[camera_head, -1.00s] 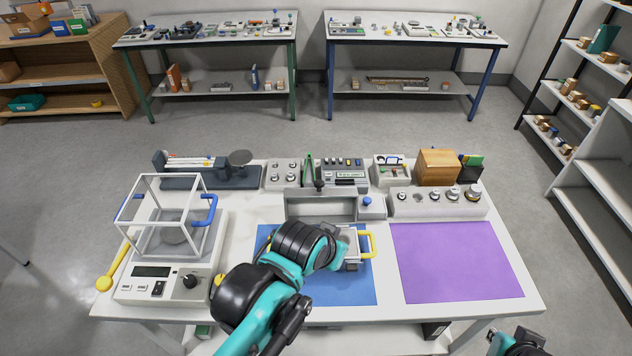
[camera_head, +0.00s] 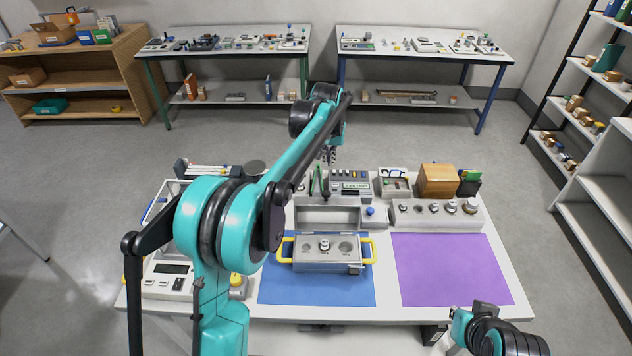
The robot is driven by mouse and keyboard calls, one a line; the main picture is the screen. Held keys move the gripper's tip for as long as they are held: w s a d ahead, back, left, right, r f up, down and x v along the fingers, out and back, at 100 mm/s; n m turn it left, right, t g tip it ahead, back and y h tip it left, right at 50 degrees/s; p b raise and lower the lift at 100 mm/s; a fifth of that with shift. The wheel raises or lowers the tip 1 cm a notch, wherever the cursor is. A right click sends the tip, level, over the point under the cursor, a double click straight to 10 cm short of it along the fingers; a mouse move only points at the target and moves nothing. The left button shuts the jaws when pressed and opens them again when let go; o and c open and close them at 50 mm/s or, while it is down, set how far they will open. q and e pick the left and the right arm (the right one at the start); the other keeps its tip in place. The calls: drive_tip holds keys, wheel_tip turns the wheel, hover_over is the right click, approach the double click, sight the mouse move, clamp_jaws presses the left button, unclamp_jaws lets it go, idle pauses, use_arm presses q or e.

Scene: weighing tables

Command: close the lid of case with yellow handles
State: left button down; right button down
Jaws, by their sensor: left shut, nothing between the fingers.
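The silver case (camera_head: 326,266) with yellow handles (camera_head: 368,250) sits on the blue mat. Its top shows round wells, and a metal weight (camera_head: 324,244) stands in the middle one. A grey hollow panel (camera_head: 328,216) is right behind it; I cannot tell whether this is the case's raised lid. My left gripper (camera_head: 328,156) is shut and empty. It hangs high in the picture, above and beyond the case, apart from it, with dark fingers pointing down.
A purple mat (camera_head: 450,268) to the right is clear. A weight block (camera_head: 437,213), wooden box (camera_head: 437,180) and grey instrument (camera_head: 350,184) line the table's back. A balance (camera_head: 168,280) at left is partly hidden by my left arm.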

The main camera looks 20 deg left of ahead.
use_arm(q)
wheel_tip(320, 180, down, 10)
drive_tip(key=b, duration=0.3)
drive_tip(key=shift+s+r, duration=0.2)
drive_tip(key=shift+s, duration=0.2)
drive_tip(key=shift+s+d+r, duration=0.1)
drive_tip(key=shift+s, duration=0.05)
